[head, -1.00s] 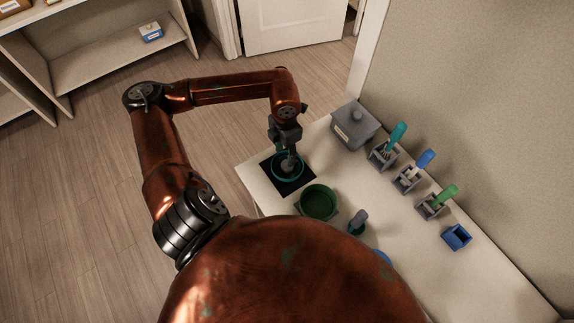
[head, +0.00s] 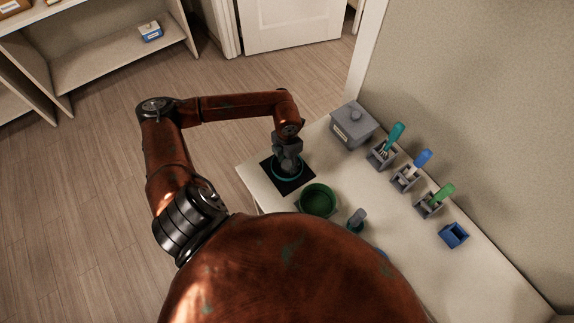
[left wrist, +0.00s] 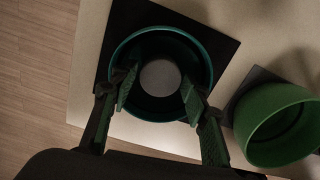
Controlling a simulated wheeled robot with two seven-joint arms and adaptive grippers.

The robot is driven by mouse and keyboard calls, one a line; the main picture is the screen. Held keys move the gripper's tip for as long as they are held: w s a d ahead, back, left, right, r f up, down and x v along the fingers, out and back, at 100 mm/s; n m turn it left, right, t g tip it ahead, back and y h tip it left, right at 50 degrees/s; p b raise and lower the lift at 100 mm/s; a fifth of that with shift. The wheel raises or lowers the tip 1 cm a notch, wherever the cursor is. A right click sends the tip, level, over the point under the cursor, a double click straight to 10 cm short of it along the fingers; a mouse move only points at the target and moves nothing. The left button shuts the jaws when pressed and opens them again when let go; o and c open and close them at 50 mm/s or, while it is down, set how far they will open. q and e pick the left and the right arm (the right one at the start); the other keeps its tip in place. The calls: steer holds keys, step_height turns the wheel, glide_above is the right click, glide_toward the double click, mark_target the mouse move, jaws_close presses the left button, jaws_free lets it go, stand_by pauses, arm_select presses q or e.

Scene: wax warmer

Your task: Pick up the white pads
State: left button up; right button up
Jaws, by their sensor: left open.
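A pale round disc (left wrist: 160,78), which looks like the white pads, lies at the bottom of a teal round container (left wrist: 140,36) in the left wrist view. I cannot tell how many pads there are. In the head view my left gripper (head: 288,166) points down into this container and hides its inside. In the left wrist view my left gripper (left wrist: 158,92) is open, with one finger on each side of the disc, apart from it. My right gripper is out of view.
The container stands on a black square mat (head: 294,189) at the table's (head: 250,175) left end. A green bowl (head: 317,199) is close by. A grey lidded box (head: 352,124), several tool holders and a blue open box (head: 453,235) line the wall side.

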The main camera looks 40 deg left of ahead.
arm_select(q)
steer(key=c, duration=0.7)
steer(key=shift+r, duration=0.15)
